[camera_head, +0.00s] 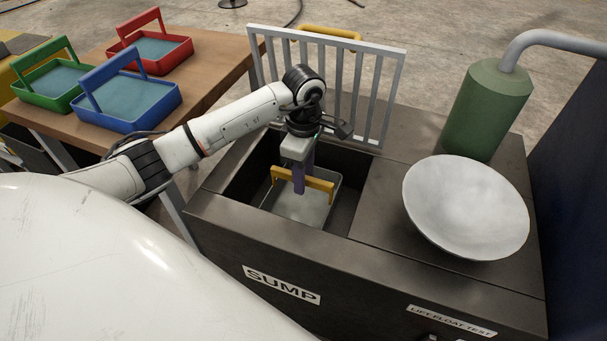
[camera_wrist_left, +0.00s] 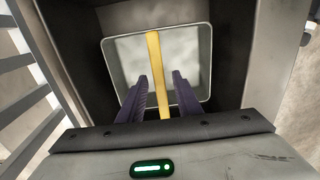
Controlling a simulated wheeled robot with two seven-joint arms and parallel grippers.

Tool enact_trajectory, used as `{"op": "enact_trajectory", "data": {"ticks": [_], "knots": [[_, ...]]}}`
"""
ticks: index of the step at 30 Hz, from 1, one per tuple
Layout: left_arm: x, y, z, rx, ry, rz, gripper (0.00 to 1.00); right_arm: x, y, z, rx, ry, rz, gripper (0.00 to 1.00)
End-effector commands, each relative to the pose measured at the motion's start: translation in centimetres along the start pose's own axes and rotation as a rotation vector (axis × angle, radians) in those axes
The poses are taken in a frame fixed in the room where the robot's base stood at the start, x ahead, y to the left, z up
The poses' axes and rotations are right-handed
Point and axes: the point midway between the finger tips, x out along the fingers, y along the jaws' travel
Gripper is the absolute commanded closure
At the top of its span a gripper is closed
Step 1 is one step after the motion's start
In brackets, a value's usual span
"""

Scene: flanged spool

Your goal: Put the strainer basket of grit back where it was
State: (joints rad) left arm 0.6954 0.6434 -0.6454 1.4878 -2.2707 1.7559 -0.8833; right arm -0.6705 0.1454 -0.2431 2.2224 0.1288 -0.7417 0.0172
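The strainer basket (camera_head: 296,207) is a pale grey square tub with a yellow bail handle (camera_head: 318,183). It sits down inside the dark opening of the sump (camera_head: 222,215); its inside looks pale grey, and I cannot make out grit. My left gripper (camera_head: 304,180) reaches down over it, with purple fingers on either side of the handle bar. In the left wrist view the handle (camera_wrist_left: 154,50) runs between the fingers (camera_wrist_left: 160,80), with a small gap showing on each side. The gripper looks open. My right gripper is not in view.
A grey barred grate (camera_head: 385,95) with a yellow handle stands upright behind the opening. A pale round dish (camera_head: 466,207) and green cylinder (camera_head: 487,110) are on the right of the sump top. Red (camera_head: 165,66), blue (camera_head: 130,122) and green (camera_head: 45,102) baskets stand on a wooden table.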

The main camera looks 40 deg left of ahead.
Motion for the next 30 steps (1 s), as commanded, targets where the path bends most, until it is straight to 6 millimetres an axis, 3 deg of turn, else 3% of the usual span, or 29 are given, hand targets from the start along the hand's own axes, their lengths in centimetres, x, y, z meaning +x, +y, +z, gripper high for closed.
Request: {"op": "enact_trajectory", "data": {"ticks": [11,24,30], "knots": [[-1.0,0.1,0.0,0.000,0.000,0.002,0.69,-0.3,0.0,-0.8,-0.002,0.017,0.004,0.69],[-9.8,0.1,0.0,0.000,0.000,0.004,0.69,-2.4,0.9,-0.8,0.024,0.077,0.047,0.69],[-12.0,0.1,0.0,-0.001,0.000,0.001,0.69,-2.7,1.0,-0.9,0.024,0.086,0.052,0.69]]}}
